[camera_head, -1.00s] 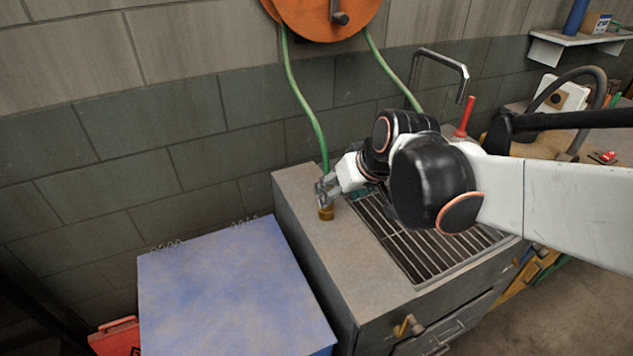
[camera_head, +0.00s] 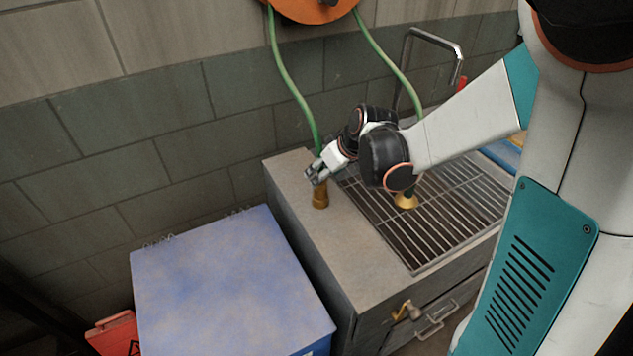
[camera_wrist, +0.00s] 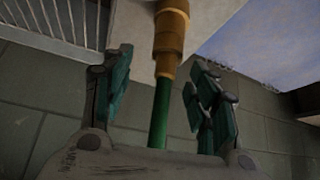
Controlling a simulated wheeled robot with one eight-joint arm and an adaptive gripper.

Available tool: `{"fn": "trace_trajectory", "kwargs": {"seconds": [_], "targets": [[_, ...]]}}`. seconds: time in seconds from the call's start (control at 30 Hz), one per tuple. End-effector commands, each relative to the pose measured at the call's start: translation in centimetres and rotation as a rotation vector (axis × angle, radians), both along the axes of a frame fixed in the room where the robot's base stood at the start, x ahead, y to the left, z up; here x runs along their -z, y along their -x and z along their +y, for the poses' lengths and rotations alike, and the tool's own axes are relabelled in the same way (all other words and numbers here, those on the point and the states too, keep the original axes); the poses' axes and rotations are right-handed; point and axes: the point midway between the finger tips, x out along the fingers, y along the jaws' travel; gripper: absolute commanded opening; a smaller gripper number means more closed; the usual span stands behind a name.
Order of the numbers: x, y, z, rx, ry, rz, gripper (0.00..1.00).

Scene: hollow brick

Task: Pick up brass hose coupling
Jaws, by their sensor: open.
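The brass hose coupling (camera_head: 320,197) is upright on the left part of the grey counter top, at the lower end of a green hose (camera_head: 299,92). My gripper (camera_head: 317,173) is at the top of the coupling and partly hides where hose and brass meet. In the wrist view the coupling (camera_wrist: 172,32) shows at top centre, with the green hose (camera_wrist: 158,120) running from it between the spread fingers. My gripper (camera_wrist: 158,78) is open, one finger on each side, with visible gaps to the hose.
A metal grating (camera_head: 425,225) fills the counter to the right, with a flared brass piece (camera_head: 405,201) on it. A bent metal pipe (camera_head: 432,38) rises behind. A blue-topped box (camera_head: 230,285) stands lower left. The block wall (camera_head: 150,120) is close behind, below an orange reel (camera_head: 312,8).

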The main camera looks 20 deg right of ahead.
Motion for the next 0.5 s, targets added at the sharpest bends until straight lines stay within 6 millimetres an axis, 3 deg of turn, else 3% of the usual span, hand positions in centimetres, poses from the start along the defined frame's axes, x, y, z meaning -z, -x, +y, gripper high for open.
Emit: {"fn": "trace_trajectory", "kwargs": {"seconds": [0.33,0.5], "targets": [[2.0,-1.0,0.6,-0.001,-0.001,0.0,0.54],[4.3,-1.8,1.4,-0.001,-0.001,-0.001,0.54]]}}
